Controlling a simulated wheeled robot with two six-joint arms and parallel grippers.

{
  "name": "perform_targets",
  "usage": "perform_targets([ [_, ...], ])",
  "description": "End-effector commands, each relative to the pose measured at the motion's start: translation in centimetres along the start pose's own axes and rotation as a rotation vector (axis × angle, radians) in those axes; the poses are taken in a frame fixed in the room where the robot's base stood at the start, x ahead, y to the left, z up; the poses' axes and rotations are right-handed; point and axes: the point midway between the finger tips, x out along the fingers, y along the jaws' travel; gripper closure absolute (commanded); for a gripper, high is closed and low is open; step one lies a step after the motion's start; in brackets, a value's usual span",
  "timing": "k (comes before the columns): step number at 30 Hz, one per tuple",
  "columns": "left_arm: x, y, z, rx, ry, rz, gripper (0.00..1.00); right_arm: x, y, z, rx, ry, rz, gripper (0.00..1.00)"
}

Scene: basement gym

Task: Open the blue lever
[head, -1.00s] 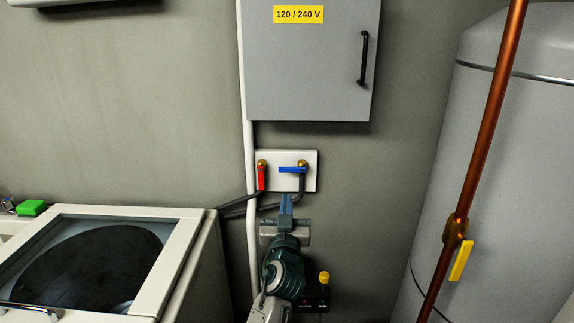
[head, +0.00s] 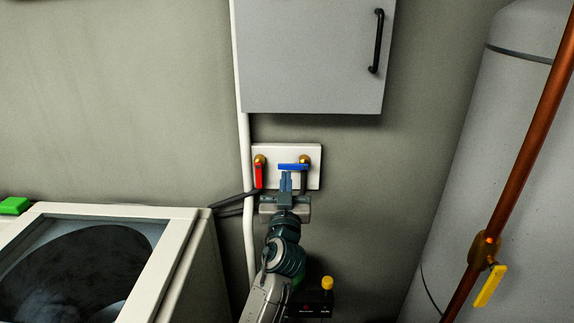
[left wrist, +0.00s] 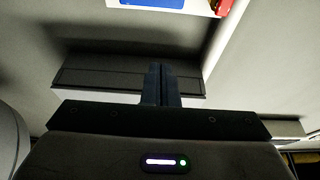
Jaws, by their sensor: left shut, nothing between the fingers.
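The blue lever (head: 293,167) lies level, pointing left from its brass valve on a white wall plate (head: 313,180). A red lever (head: 258,176) hangs straight down on the same plate, to its left. My left gripper (head: 286,176) is shut and empty, its fingertips just below the blue lever in the head view. I cannot tell whether they touch it. In the left wrist view the shut fingers (left wrist: 160,75) point up, with part of the blue lever (left wrist: 150,3) at the top edge and a bit of the red lever (left wrist: 224,6) beside it. My right gripper is out of view.
A grey electrical cabinet (head: 315,55) hangs above the plate. A white top-loading washer (head: 180,265) stands at left, with dark hoses running to the plate. A copper pipe (head: 530,150) with a yellow lever (head: 490,286) and a grey tank (head: 480,170) stand at right.

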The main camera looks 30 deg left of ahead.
Motion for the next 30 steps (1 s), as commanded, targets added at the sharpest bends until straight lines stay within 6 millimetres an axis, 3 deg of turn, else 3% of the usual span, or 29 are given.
perform_targets([
  [5,2.2,0.0,-0.4,0.004,0.001,0.000,1.00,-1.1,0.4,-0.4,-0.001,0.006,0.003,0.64],
  [16,10.2,-0.1,-0.5,0.004,0.000,-0.001,1.00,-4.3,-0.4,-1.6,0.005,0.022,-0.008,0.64],
  [21,9.1,0.0,2.3,0.003,-0.003,0.000,1.00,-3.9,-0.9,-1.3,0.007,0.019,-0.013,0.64],
  [30,8.5,0.0,3.8,0.000,-0.001,0.000,1.00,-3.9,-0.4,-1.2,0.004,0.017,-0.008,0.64],
])
